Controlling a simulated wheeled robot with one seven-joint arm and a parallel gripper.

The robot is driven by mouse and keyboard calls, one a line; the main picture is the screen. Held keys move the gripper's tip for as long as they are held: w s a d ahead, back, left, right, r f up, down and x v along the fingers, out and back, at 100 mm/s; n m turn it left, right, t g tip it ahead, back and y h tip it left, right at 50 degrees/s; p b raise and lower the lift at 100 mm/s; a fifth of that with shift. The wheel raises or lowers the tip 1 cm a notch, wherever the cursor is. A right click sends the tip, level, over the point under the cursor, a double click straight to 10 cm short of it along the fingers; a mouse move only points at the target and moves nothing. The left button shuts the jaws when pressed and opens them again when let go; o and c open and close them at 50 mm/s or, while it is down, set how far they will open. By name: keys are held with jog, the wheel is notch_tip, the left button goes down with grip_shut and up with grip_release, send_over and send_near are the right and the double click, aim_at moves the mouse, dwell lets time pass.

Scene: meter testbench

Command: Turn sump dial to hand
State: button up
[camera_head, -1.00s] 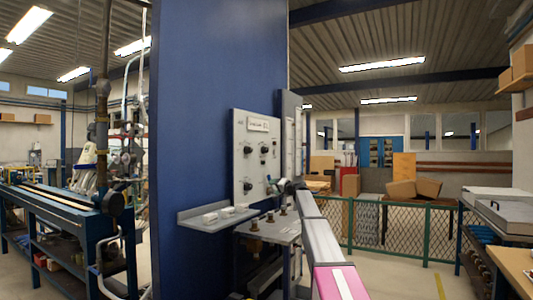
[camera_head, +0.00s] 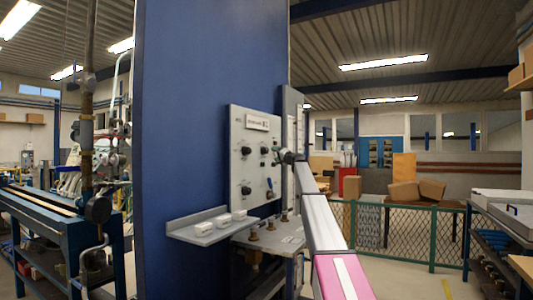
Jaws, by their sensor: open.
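A pale control panel (camera_head: 252,165) is fixed to the blue wall. It carries several dark dials, including an upper left dial (camera_head: 246,150), an upper middle dial (camera_head: 264,150) and a lower left dial (camera_head: 246,190). Labels are too small to read, so I cannot tell which dial is the sump dial. My gripper (camera_head: 281,156) is open beside the panel's upper right part. Its fingers are small and dark, and I cannot tell whether they touch a dial. My arm hides part of the panel's right side.
A grey bench (camera_head: 262,240) with brass fittings stands beneath. A second tall panel (camera_head: 292,110) stands just right. A green mesh fence (camera_head: 405,228) lies beyond my arm.

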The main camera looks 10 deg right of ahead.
aim_at(267, 151)
jog(key=x, duration=0.9)
jog(key=c, duration=0.9)
